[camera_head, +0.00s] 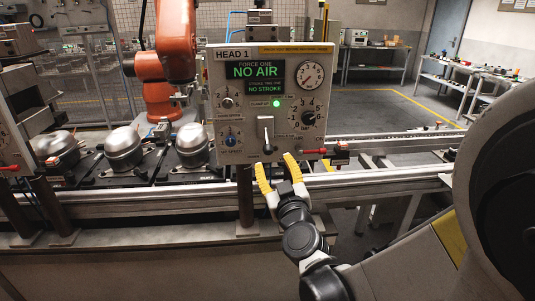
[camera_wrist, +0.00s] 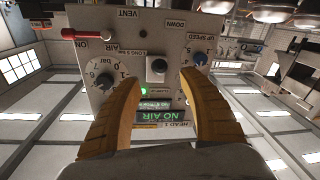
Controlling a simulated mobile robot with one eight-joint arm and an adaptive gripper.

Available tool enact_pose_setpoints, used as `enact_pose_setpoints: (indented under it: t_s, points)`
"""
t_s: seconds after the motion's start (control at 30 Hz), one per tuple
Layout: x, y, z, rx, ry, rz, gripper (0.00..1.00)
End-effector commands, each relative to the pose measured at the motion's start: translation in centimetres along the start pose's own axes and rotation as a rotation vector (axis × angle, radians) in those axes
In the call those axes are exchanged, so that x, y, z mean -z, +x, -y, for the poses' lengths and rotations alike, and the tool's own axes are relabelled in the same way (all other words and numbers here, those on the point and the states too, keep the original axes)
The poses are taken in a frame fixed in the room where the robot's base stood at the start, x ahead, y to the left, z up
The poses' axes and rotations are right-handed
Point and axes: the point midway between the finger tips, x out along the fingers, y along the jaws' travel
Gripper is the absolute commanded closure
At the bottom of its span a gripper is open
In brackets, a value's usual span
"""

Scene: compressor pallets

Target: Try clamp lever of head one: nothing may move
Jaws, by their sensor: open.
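The grey HEAD 1 panel (camera_head: 240,128) stands upright, its display reading NO AIR and NO STROKE, with one green lamp (camera_head: 276,103) lit. A pale lever (camera_head: 266,130) with a dark end hangs downward at the panel's lower middle; its label is too small to read surely. My gripper (camera_head: 277,160) is open, its yellow fingers raised just below and in front of this lever.
A red-handled valve (camera_head: 314,151) sticks out at the panel's lower right. Knobs (camera_head: 231,139) and a gauge (camera_head: 310,75) flank the lever. Compressors (camera_head: 124,148) stand on pallets at left, behind the front rail. An orange robot arm (camera_head: 176,40) stands behind.

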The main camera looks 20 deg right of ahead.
Motion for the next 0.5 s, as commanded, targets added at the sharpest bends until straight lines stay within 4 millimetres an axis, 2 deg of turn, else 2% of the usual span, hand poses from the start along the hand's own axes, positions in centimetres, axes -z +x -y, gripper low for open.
enact_pose_setpoints:
  t_s: [0.1,0.2,0.5]
  points:
    - [0.0,-2.2,0.0,-0.001,0.001,0.0,0.51]
    - [0.0,-3.4,0.0,-0.001,-0.001,0.0,0.51]
    - [0.0,-4.2,0.0,-0.001,-0.001,0.0,0.51]
